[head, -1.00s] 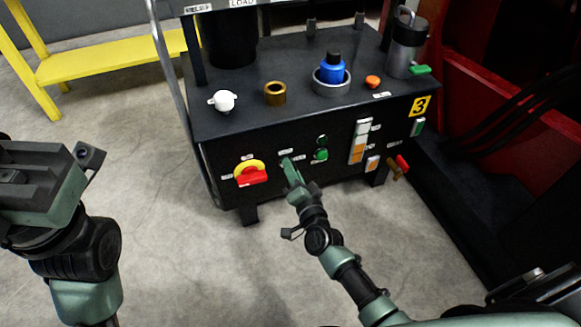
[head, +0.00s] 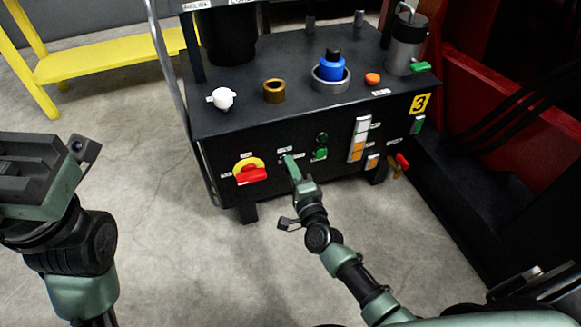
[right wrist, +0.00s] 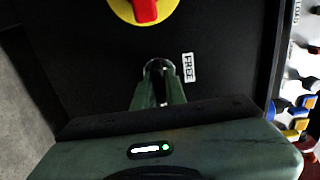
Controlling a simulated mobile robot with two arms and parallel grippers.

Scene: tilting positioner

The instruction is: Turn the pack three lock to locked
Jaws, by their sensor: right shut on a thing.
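The pack three unit is a black cabinet (head: 345,118) with a yellow "3" plate (head: 420,104) at its right front corner. The lock sits on its front face between the red rotary switch and the green buttons. My right gripper (head: 290,160) is at the lock and mostly hides it. In the right wrist view, a small part of the lock's rim (right wrist: 157,62) shows between the fingertips, and the fingers (right wrist: 160,83) are shut on it. A "FREE" label (right wrist: 189,67) is beside it. My left gripper (head: 38,175) is away at the left edge; its jaw state is unclear.
A red switch handle (head: 251,175) on a yellow plate is left of the lock, and a green button (head: 320,154) is close on its right. A red-handled valve (head: 402,163) is farther right. Open floor lies in front; a yellow bench (head: 110,66) stands behind left.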

